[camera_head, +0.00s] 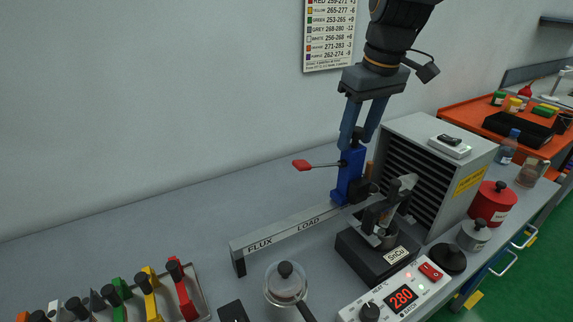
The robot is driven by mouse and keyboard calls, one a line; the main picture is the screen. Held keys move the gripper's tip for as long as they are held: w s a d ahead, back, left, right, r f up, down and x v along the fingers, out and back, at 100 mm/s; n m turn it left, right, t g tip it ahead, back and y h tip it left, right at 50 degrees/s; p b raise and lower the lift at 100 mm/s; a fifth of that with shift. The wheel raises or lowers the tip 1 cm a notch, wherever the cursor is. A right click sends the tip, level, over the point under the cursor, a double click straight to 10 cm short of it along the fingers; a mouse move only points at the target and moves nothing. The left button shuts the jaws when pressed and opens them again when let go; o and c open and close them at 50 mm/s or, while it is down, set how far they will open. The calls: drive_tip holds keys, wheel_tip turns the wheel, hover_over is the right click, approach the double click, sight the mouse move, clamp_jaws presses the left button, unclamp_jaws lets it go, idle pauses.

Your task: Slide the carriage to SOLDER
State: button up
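The carriage (351,176) is a blue upright block on a pale grey rail (275,238). A lever with a red handle (302,165) sticks out to its left. The rail reads FLUX at its near left end and LOAD farther along; no SOLDER label is readable. The carriage stands to the right of LOAD, close to the solder pot (387,238) on its black SnCu base. My gripper (359,143) points down from above, its two blue fingers spread a little, with their tips at the carriage's top. I cannot tell whether they clamp it.
A grey louvred box (412,181) stands close behind on the right. A controller (397,292) showing 280 and a lidded pot (286,284) are in front. A tool rack (196,290) sits at lower left. The bench behind the rail's left part is clear.

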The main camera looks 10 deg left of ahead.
drive_tip(key=shift+r+p, duration=3.15)
drive_tip(key=shift+r, duration=0.4)
drive_tip(key=shift+f, duration=0.1)
